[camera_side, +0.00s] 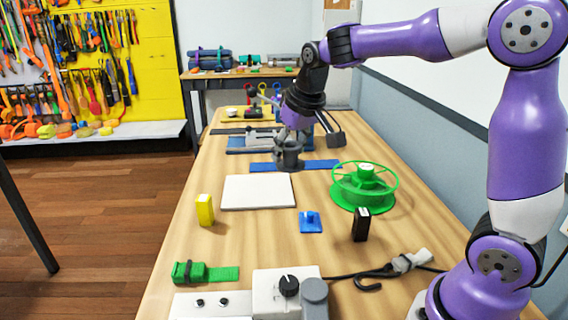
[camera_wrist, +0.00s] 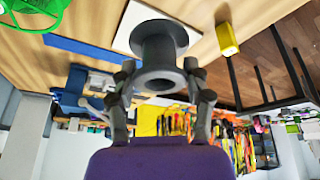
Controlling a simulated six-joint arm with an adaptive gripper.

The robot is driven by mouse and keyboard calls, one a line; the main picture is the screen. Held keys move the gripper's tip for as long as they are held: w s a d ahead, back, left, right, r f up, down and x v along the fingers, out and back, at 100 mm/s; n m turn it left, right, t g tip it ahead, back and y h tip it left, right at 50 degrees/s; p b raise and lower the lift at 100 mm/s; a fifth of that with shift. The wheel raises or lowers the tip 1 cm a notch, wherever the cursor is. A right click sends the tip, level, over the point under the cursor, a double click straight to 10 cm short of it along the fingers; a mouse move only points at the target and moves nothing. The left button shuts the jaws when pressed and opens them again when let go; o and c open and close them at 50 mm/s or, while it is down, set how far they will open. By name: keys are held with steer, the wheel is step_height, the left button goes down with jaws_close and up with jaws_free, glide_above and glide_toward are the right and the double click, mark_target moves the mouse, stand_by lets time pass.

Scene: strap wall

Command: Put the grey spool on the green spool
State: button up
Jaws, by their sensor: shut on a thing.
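The grey spool (camera_side: 288,156) is a dark grey flanged reel with a hole through it. My gripper (camera_side: 296,135) is shut on it, and the wrist view shows the fingers on both sides of the spool's near flange (camera_wrist: 160,75). In the side view the spool is by the blue strip; I cannot tell whether it touches the table. The green spool (camera_side: 364,185) is a wide open-rimmed reel lying flat on the table, right of the grey spool and nearer the side camera. Part of it shows at the wrist view's top left corner (camera_wrist: 32,12).
A white board (camera_side: 258,192), yellow block (camera_side: 205,210), blue piece (camera_side: 310,222) and black block (camera_side: 361,224) are on the table near the spools. A blue strip (camera_side: 322,166) lies behind. A green strap, control boxes and a cable are at the front.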

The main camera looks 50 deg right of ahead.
steer(key=s+d+r+m+g+h, duration=0.1)
steer(key=s+d+r+m, duration=0.15)
steer(key=d, duration=0.35)
steer(key=s+d+r+m+h, duration=0.1)
steer(key=s+d+m, duration=0.15)
steer(key=d, duration=0.35)
glide_above(366, 166)
steer(key=shift+m, duration=0.4)
steer(key=f, duration=0.6)
steer(key=shift+a+f, duration=0.15)
steer(key=shift+a, duration=0.05)
steer(key=shift+d+f, duration=0.2)
steer(key=shift+f, duration=2)
steer(key=shift+f, duration=0.15)
steer(key=o, duration=1.1)
steer(key=shift+o, duration=0.2)
